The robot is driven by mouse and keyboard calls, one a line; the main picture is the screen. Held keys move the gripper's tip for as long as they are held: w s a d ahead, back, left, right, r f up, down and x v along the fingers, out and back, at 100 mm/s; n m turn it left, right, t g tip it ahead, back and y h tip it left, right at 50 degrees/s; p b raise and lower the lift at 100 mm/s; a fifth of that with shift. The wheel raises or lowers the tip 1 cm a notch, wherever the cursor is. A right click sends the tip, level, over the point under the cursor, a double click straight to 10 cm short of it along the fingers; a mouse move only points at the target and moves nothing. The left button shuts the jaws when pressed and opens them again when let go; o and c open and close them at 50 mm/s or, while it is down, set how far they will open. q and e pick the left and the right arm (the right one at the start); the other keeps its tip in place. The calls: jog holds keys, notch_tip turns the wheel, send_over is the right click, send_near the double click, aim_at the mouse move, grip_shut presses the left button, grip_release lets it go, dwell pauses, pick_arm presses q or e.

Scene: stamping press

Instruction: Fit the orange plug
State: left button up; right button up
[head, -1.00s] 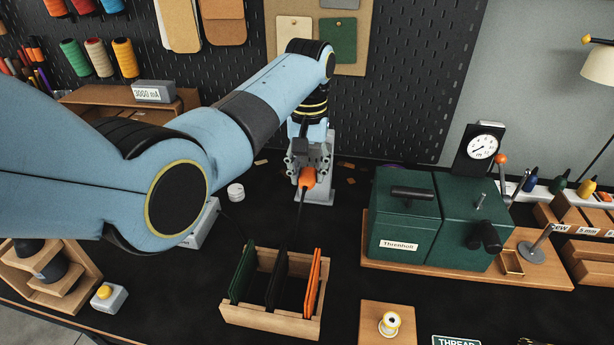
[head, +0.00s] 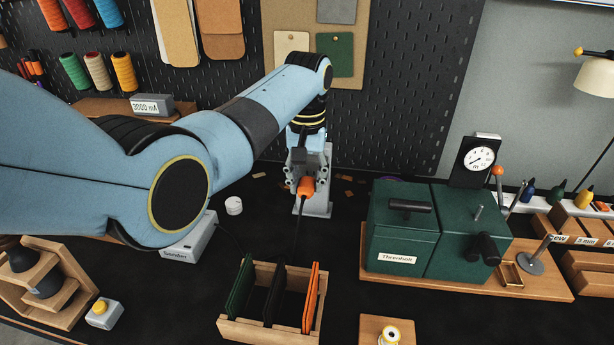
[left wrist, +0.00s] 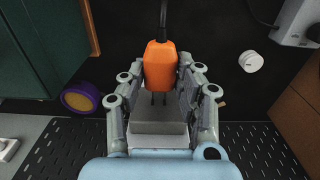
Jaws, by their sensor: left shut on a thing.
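The orange plug (head: 306,187) is held in the fingers of my left gripper (head: 305,178), in front of a grey stand (head: 317,208) near the pegboard. In the left wrist view the plug (left wrist: 160,66) sits between the two fingers of the gripper (left wrist: 160,88), which are shut on it. Its short dark prongs point down in that picture, toward a pale grey block (left wrist: 158,128). The prongs look clear of the block, but the gap is hard to judge. A black cord (head: 298,225) runs from the plug's rear. My right gripper is not in view.
A wooden rack (head: 270,330) with coloured panels stands in front. A green machine (head: 395,240) labelled Threnholt is to the right. A grey Sander box (head: 190,247) and a white round pot (head: 234,205) are left. A purple-rimmed roll (left wrist: 82,97) lies near the gripper.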

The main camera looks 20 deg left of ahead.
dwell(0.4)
pick_arm(q)
jog(key=shift+p, duration=0.35)
jog(key=shift+w, duration=0.1)
jog(key=shift+w+a+b, duration=0.1)
jog(key=shift+w+b, duration=0.2)
jog(key=shift+b, duration=0.3)
jog(key=shift+w+a+b, duration=0.2)
jog(key=shift+w+b, duration=0.55)
jog(key=shift+b, duration=0.2)
jog(key=shift+r, duration=0.15)
